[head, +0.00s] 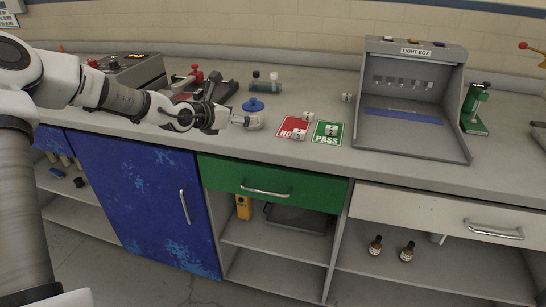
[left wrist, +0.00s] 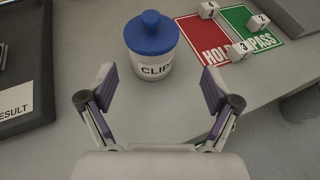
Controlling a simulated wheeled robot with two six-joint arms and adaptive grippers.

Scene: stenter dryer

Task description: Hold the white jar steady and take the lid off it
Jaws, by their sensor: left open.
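The white jar (head: 252,121) stands upright on the grey counter, with its blue lid (head: 253,104) on top. In the left wrist view the jar (left wrist: 154,70) carries a label reading "CLIP", and the lid (left wrist: 151,34) has a round knob. My left gripper (head: 241,119) is beside the jar in the head view. In the left wrist view the left gripper (left wrist: 158,90) is open and empty, its fingers spread wide on the near side of the jar, apart from it. My right gripper is not in view.
Right of the jar lie a red HOLD card (head: 294,127) and a green PASS card (head: 327,134) with small numbered white cubes. A light box (head: 415,100) stands further right. Small bottles (head: 273,82) and a clamp-like device (head: 195,79) are behind. A dark tray (left wrist: 30,75) is left.

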